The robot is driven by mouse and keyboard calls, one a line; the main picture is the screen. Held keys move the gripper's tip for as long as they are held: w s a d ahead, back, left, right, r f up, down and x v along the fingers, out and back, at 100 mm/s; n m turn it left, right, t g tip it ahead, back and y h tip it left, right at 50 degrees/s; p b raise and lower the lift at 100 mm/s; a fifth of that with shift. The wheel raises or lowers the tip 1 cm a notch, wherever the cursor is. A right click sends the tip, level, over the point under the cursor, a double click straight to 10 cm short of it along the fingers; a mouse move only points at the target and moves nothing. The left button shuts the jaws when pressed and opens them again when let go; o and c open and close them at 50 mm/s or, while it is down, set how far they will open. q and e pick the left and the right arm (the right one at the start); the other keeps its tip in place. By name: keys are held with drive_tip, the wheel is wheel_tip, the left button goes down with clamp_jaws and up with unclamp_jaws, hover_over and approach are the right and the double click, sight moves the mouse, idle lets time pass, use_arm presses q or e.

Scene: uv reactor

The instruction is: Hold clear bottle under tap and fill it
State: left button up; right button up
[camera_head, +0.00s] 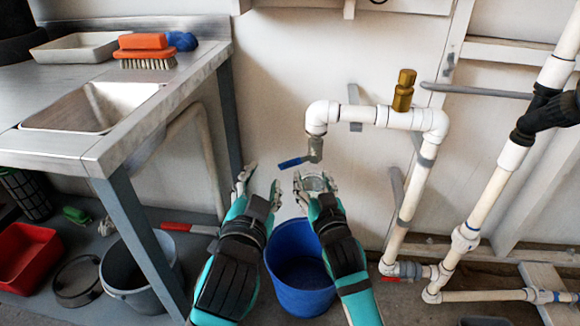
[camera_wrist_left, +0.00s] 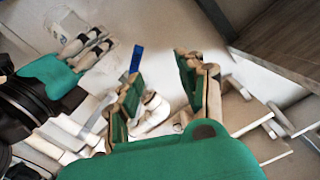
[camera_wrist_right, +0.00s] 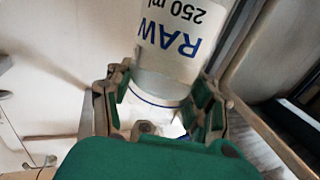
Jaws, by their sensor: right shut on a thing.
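The lever also shows in the left wrist view (camera_wrist_left: 136,58). My right gripper (camera_wrist_right: 160,98) is shut on the clear bottle (camera_wrist_right: 178,45), which has a label reading "RAW 250 ml". In the head view the bottle (camera_head: 315,184) shows just below the tap's outlet; its fill level cannot be told. My left gripper (camera_head: 259,188) is open and empty, below and left of the lever. Its spread fingers show in the left wrist view (camera_wrist_left: 160,88).
A blue bucket (camera_head: 301,228) stands on the floor below my grippers. A metal sink bench (camera_head: 75,145) is at the left, with an orange brush (camera_head: 145,52) on it. A grey bucket (camera_head: 140,275) and a red tub (camera_head: 28,255) are under it. White pipes (camera_head: 415,185) rise at the right.

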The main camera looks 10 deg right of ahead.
sight(288, 168)
use_arm(q)
wheel_tip(288, 168, down, 3)
drive_tip(key=s+d+m+t+h, duration=0.1)
drive_tip(key=s+d+m, duration=0.15)
drive_tip(key=m, duration=0.45)
drive_tip(key=x, duration=1.2)
drive_tip(key=shift+w+d+f, duration=0.1)
drive_tip(key=shift+w+f, duration=0.1)
clamp_jaws()
drive_tip(key=shift+d+f, duration=0.15)
drive_tip(key=shift+f, duration=0.1)
